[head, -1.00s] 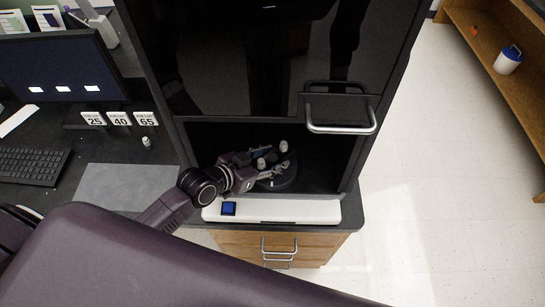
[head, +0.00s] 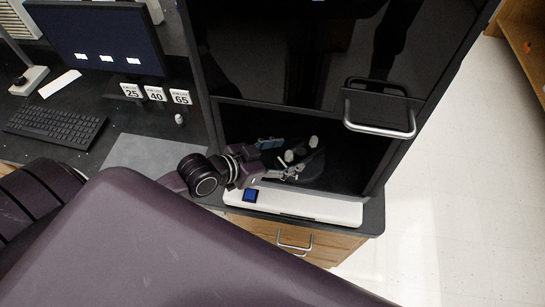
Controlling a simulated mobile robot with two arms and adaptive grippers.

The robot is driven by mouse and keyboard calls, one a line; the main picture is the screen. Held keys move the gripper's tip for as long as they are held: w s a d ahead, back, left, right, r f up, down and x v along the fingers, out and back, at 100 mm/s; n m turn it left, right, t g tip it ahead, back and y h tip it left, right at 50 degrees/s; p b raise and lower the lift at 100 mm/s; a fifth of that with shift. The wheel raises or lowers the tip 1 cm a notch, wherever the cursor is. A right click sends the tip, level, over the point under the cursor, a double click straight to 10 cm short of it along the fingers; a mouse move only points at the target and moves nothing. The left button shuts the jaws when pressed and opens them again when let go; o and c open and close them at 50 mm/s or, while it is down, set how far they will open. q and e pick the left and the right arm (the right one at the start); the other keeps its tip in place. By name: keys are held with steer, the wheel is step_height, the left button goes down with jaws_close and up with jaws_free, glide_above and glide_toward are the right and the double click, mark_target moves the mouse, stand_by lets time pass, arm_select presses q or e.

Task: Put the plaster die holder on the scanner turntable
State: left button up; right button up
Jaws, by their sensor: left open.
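The plaster die holder, with pale plaster pieces (head: 313,142) standing up from it, is inside the scanner's open bay. It appears to rest on the dark round turntable (head: 312,174), though its base is dark and partly hidden by my gripper. My left gripper (head: 290,160) reaches into the bay from the left. Its fingers are spread, one behind and one in front of the nearest pale piece (head: 289,157). I cannot tell whether they touch the holder. My right gripper is not in view.
The scanner's raised door has a metal handle (head: 380,131) above the bay. A white front ledge with a blue button (head: 250,196) runs below. On the left are a grey mat (head: 135,152), numbered cards (head: 156,94), a small pale piece (head: 179,119), a keyboard (head: 54,124) and a monitor.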

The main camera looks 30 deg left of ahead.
arm_select(q)
steer(key=v, duration=0.4)
steer(key=shift+s+a, duration=0.1)
steer(key=shift+s, duration=0.1)
steer(key=shift+v, duration=0.75)
